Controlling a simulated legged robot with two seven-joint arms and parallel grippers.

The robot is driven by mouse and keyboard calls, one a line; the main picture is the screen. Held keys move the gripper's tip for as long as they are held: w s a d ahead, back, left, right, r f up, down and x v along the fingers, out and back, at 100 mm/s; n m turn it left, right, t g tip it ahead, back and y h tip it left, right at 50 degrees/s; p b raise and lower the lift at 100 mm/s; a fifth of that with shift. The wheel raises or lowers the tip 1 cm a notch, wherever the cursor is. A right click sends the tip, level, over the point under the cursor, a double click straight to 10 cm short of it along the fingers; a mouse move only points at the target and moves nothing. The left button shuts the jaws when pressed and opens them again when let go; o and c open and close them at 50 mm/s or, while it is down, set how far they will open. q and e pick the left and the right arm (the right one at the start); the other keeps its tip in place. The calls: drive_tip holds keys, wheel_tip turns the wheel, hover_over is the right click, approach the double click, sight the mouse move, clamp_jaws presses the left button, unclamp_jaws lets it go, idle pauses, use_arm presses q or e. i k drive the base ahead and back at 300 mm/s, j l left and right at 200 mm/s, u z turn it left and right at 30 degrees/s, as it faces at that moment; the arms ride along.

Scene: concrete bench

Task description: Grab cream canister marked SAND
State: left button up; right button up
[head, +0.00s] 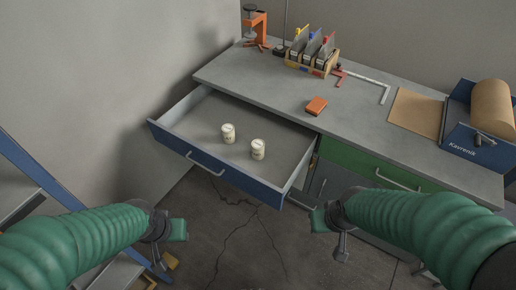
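Two small cream canisters stand upright in the open blue drawer (215,172). The left canister (228,134) stands a little farther back than the right canister (257,150), with a gap between them. Both carry dark markings too small to read, so I cannot tell which says SAND. My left gripper (168,247) is in front of the drawer, lower left of the canisters. My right gripper (330,236) is in front of the bench, lower right of them. Both are apart from the canisters, and their finger gaps are not clear.
The grey bench top (250,75) holds an orange clamp (256,27), a wooden file rack (312,55), an orange block (316,105) and a blue paper-roll holder (466,128). A green drawer (365,163) is shut. A blue ladder (40,175) stands left.

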sight(257, 145)
drive_tip(key=i+l+u, duration=0.15)
drive_tip(key=i+l, duration=0.9)
drive_tip(key=i+l+u, duration=0.1)
drive_tip(key=u, duration=1.4)
drive_tip(key=i+l, duration=0.05)
drive_tip(key=l, duration=0.05)
